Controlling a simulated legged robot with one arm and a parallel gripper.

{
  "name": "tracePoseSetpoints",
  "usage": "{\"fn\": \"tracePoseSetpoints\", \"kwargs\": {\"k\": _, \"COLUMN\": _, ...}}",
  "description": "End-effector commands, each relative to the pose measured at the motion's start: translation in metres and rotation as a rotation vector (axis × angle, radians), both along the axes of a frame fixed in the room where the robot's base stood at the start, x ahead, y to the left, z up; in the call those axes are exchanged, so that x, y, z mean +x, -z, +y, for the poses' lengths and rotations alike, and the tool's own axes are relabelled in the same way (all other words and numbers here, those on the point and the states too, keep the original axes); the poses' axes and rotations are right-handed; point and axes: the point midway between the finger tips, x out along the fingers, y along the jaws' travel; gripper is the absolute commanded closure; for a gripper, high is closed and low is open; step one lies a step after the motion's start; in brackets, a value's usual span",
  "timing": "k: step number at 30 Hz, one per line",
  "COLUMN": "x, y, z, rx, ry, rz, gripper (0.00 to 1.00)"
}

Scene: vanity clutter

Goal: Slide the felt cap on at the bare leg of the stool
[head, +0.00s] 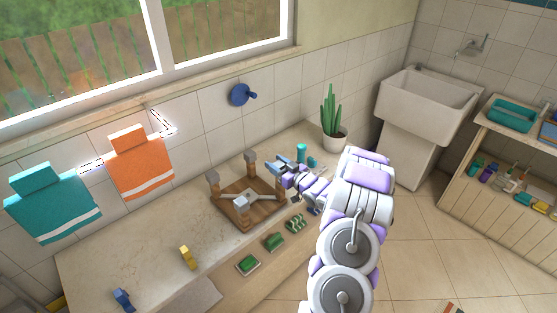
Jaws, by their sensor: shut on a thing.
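The small wooden stool (262,207) lies upside down on the counter, its legs pointing up. Whether the cap touches the leg cannot be told.
Green pads (247,265) and small items lie along the counter's front edge. A yellow figure (187,257) and a blue one (122,299) stand left. A potted cactus (334,138) and a teal cup (301,153) stand behind my arm.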

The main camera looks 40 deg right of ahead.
Motion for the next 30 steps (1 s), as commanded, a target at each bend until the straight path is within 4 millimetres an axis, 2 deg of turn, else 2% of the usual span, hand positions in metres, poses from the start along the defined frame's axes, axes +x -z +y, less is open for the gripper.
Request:
{"fn": "tracePoseSetpoints", "kwargs": {"k": 3, "x": 0.000, "y": 0.011, "z": -0.005, "rx": 0.002, "ry": 0.001, "rz": 0.000, "gripper": 0.81}}
{"fn": "tracePoseSetpoints", "kwargs": {"k": 8, "x": 0.000, "y": 0.017, "z": -0.006, "rx": 0.003, "ry": 0.002, "rz": -0.001, "gripper": 0.81}}
{"fn": "tracePoseSetpoints", "kwargs": {"k": 20, "x": 0.000, "y": 0.015, "z": 0.000, "rx": -0.001, "ry": 0.001, "rz": 0.000, "gripper": 0.81}}
{"fn": "tracePoseSetpoints", "kwargs": {"k": 30, "x": -0.001, "y": 0.017, "z": -0.007, "rx": 0.003, "ry": 0.002, "rz": 0.000, "gripper": 0.81}}
